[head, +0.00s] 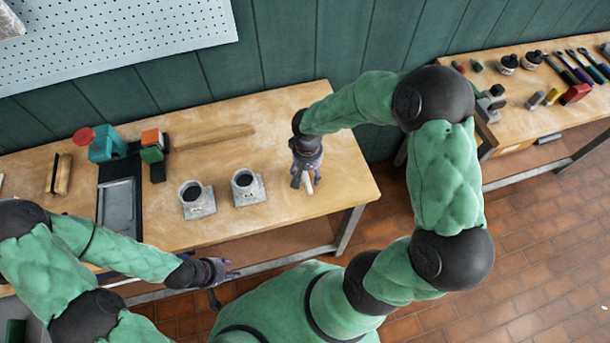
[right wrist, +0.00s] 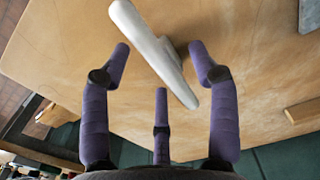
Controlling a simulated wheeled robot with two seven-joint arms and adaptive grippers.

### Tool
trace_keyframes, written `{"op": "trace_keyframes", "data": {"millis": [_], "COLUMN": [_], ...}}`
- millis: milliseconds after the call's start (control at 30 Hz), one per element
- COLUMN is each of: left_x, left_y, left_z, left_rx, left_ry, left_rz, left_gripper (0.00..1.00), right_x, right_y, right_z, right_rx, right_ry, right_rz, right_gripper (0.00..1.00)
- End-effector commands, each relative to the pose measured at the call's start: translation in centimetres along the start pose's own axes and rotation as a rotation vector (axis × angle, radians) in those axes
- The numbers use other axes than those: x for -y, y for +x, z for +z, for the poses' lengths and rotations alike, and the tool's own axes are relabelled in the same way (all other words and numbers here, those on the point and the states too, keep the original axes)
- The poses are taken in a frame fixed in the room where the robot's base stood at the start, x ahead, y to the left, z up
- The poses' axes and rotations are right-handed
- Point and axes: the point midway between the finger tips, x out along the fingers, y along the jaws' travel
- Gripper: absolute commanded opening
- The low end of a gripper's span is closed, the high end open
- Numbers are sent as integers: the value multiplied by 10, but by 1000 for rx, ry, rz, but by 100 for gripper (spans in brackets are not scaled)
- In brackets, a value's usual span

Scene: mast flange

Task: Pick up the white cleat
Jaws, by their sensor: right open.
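The white cleat (right wrist: 152,45) is a long pale bar with a stub on its side. It lies on the wooden workbench near the right end; in the head view only a bit of it (head: 308,184) shows beneath my right gripper (head: 304,182). In the right wrist view the open purple fingers of my right gripper (right wrist: 160,55) spread around the cleat, which runs diagonally between them; I see no grip on it. My left gripper (head: 226,282) is open and empty in front of the bench's front edge.
Two grey flanged cups (head: 197,200) and (head: 247,187) stand left of my right gripper. A wooden strip (head: 215,138) lies behind them. A dark tray (head: 118,210) and a teal device (head: 106,145) are further left. A second bench (head: 515,125) with tools stands at right.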

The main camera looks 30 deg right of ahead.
Motion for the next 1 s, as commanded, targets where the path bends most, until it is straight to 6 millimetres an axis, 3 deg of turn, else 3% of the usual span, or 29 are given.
{"op": "trace_keyframes", "data": {"millis": [100,333,533,1000], "left_x": [1,1,1,0], "left_y": [4,3,3,1], "left_z": [0,0,0,0], "left_rx": [0,0,0,0], "left_ry": [0,0,0,0], "left_rz": [0,0,0,0], "left_gripper": [40,40,40,40], "right_x": [0,0,0,0], "right_y": [13,13,13,6], "right_z": [0,-1,0,-1], "right_rx": [0,-1,-1,-2], "right_ry": [0,0,0,1], "right_rz": [-1,-1,-1,0], "right_gripper": [61,58,2,0]}}
